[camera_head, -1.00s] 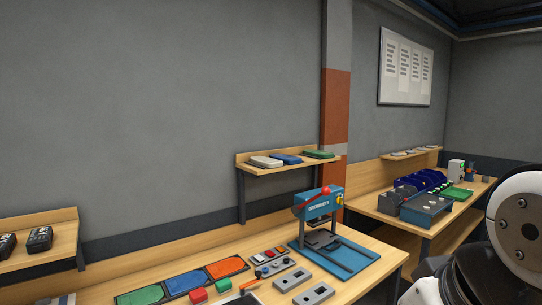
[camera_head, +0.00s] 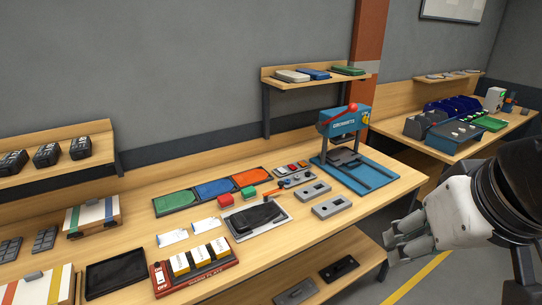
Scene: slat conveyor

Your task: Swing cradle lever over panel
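A grey cradle (camera_head: 237,224) lies on the workbench with a dark flat panel (camera_head: 262,215) in it. I cannot tell whether this lever belongs to the cradle. My gripper (camera_head: 396,241) is at the right, in front of the bench and well apart from the cradle and lever. Nothing shows in it, but its finger gap is not clear.
A blue press (camera_head: 343,122) with a red knob stands on the bench's right part. Green, blue and orange trays (camera_head: 214,188), red and green blocks, and a red rack (camera_head: 196,271) surround the cradle. A lower shelf (camera_head: 345,247) is below; open floor lies right.

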